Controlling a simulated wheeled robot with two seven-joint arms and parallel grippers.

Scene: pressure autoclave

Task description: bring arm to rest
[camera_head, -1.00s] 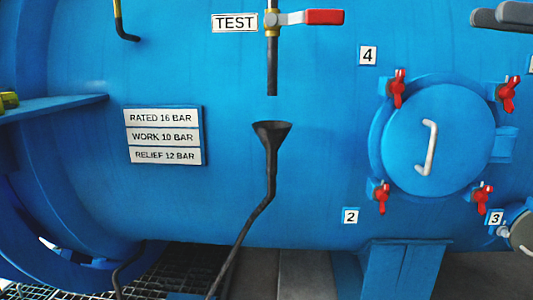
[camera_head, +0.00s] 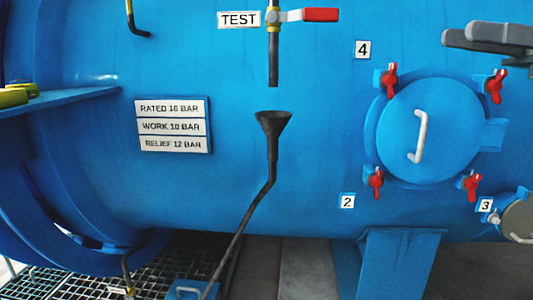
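My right gripper (camera_head: 447,38) is at the upper right, with its grey fingers pointing left in front of the blue vessel (camera_head: 310,190). It is above and to the right of the round hatch (camera_head: 455,130) and appears clear of it. The fingers overlap from this angle, so I cannot tell whether they are open or shut. No held thing shows at their tips. My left gripper is not in view.
The hatch has a white handle (camera_head: 419,138) and several red clamps (camera_head: 388,80). A red-handled test valve (camera_head: 320,15) hangs above a black funnel (camera_head: 272,124). A blue ledge (camera_head: 75,99) juts out at left. Metal grating (camera_head: 60,285) lies below.

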